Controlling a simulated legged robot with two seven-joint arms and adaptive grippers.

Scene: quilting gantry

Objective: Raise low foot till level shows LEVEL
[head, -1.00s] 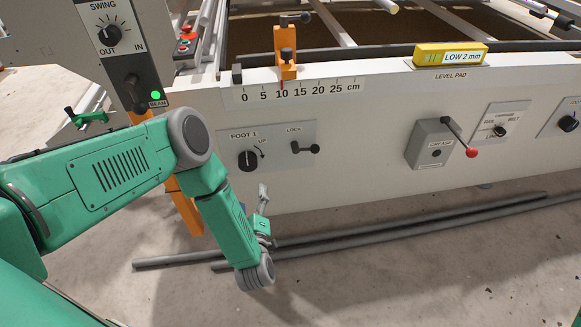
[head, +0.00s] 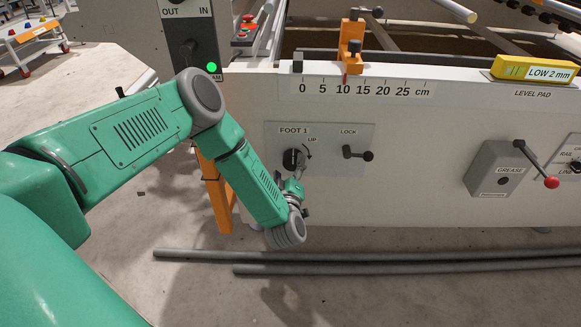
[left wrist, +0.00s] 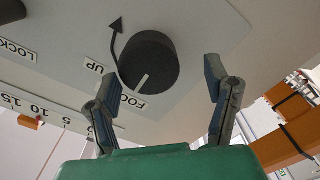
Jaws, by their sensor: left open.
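The FOOT 1 knob (head: 292,159) is a black round dial on a grey plate, with an UP arrow beside it. It also shows in the left wrist view (left wrist: 149,62), with a white mark on its face. My left gripper (head: 298,172) is at the knob in the head view. In the left wrist view its open fingers (left wrist: 165,85) stand apart, one towards each side of the knob; I see no clear contact. The yellow level (head: 532,69) reads LOW 2 mm and sits on the level pad. My right gripper is not in view.
A GREASE box (head: 496,170) with a red-tipped lever is further right. An orange clamp (head: 351,45) sits above the cm scale. Grey rods (head: 400,262) lie on the floor below.

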